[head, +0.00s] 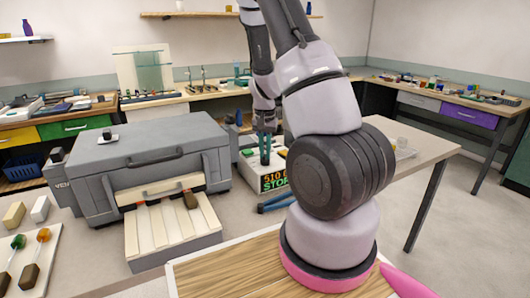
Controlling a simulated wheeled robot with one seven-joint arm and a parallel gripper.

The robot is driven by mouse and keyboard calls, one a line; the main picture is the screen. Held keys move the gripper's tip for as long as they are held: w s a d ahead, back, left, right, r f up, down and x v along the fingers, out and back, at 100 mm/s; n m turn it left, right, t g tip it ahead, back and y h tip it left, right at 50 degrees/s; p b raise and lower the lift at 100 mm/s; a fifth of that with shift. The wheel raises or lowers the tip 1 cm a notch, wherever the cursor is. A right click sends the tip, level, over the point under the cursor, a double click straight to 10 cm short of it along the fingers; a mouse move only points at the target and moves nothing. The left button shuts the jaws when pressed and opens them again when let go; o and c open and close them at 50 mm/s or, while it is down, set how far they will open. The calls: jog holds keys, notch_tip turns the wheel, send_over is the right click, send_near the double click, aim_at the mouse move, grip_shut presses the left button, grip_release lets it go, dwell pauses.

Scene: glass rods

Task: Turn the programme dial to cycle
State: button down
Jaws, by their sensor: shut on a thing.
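The controller is a pale box (252,167) right of the grey kiln (150,165). Its front display (274,182) shows 510 in orange and STOP in green. My gripper (265,158) reaches down to the top of the box, its dark teal fingers close together. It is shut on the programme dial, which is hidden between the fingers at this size. I cannot read the dial's setting. My arm covers the right part of the controller.
Blue-handled pliers (275,204) lie in front of the controller. A slatted tray (172,228) stands before the kiln, with glass rods on a board (28,262) at the left. The bench (420,150) is fairly clear at right.

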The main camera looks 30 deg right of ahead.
aim_at(265, 155)
jog(key=shift+m, duration=0.4)
jog(key=c, duration=0.9)
grip_release()
notch_tip(265, 155, up, 11)
jog(key=shift+f, duration=0.1)
